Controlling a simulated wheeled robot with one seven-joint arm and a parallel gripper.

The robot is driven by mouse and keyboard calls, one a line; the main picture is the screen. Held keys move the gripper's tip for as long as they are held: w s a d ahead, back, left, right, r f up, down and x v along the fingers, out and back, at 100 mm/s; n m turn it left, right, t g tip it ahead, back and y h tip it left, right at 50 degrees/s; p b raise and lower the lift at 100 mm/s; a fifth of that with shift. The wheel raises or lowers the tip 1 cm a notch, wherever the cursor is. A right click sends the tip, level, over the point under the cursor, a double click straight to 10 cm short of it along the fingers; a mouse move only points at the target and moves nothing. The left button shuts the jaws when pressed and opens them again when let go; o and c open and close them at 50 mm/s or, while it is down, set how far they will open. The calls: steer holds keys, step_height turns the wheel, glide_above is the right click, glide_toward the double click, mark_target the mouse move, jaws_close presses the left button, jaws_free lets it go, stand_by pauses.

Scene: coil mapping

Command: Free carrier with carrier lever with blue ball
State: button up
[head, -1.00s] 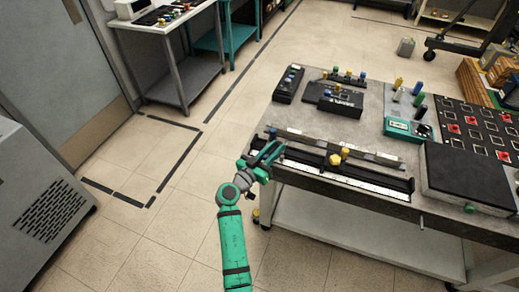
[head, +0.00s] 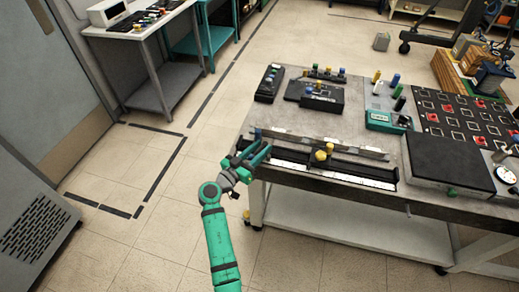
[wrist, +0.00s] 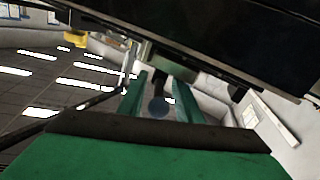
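My gripper (head: 264,152) is at the left front corner of the workbench, at the left end of the long rail (head: 330,171). Its two green fingers are spread apart. In the head view a small blue ball (head: 258,133) shows just behind the fingers. In the wrist view a dull blue ball (wrist: 158,108) appears between the two fingers (wrist: 160,97); I cannot tell whether they touch it. The carrier body and lever are mostly hidden by my gripper. Yellow knobs (head: 321,155) stand on the rail to the right.
The grey workbench (head: 352,118) carries a black box (head: 450,162), a teal meter (head: 388,120), a black panel with red parts (head: 466,117) and small terminal blocks (head: 315,95). Open floor (head: 150,215) lies left of the bench. A dark bar crosses the top of the wrist view.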

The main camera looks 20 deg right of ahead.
steer(key=v, duration=1.1)
steer(key=shift+d, duration=0.1)
